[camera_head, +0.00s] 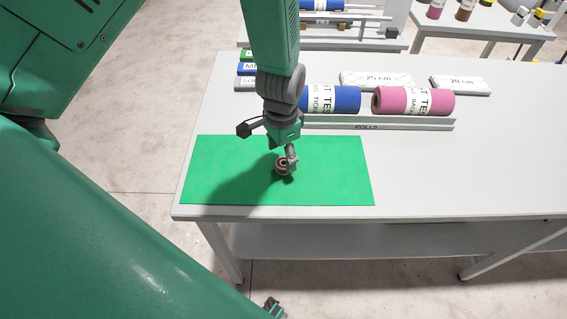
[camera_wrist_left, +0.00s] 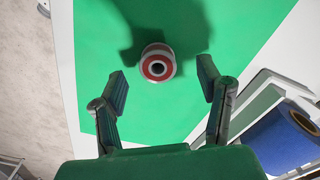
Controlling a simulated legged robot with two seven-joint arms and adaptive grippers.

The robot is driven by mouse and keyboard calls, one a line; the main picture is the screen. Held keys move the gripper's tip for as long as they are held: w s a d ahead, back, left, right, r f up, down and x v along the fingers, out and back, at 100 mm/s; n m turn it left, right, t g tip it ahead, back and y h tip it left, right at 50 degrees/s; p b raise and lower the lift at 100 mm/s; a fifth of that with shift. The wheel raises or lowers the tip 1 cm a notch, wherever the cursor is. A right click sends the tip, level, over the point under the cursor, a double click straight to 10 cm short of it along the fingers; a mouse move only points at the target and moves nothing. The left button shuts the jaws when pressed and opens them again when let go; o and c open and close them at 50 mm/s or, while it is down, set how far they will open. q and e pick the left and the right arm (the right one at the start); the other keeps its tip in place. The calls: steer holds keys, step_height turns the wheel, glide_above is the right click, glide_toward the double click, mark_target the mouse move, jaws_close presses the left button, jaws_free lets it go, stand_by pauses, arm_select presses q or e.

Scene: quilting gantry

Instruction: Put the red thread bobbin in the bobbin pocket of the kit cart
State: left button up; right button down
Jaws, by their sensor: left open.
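The red thread bobbin (camera_head: 281,168) sits on the green mat (camera_head: 335,182) on the table. In the left wrist view the bobbin (camera_wrist_left: 157,62) shows its red and white rings and dark centre hole from above. My left gripper (camera_head: 289,160) is just above it, partly covering it in the head view. In the left wrist view its two fingers (camera_wrist_left: 162,85) are spread apart, with the bobbin ahead of and between their lines, and nothing is held. No kit cart or bobbin pocket can be made out.
A rack marked ROLLS (camera_head: 385,125) holds a blue roll (camera_head: 337,99) and a pink roll (camera_head: 415,101) behind the mat. Labelled white packs (camera_head: 460,84) lie further back. The table's right side (camera_head: 485,165) is clear. Another table (camera_head: 490,28) stands behind.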

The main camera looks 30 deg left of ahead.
mark_target(284, 162)
arm_select(q)
steer(key=f, duration=0.3)
steer(key=shift+w+d+f, duration=0.15)
steer(key=shift+d+f, duration=0.15)
steer(key=shift+d, duration=0.05)
steer(key=shift+a, duration=0.15)
steer(key=c, duration=1.1)
steer(key=shift+o, duration=0.2)
steer(key=shift+r, duration=0.15)
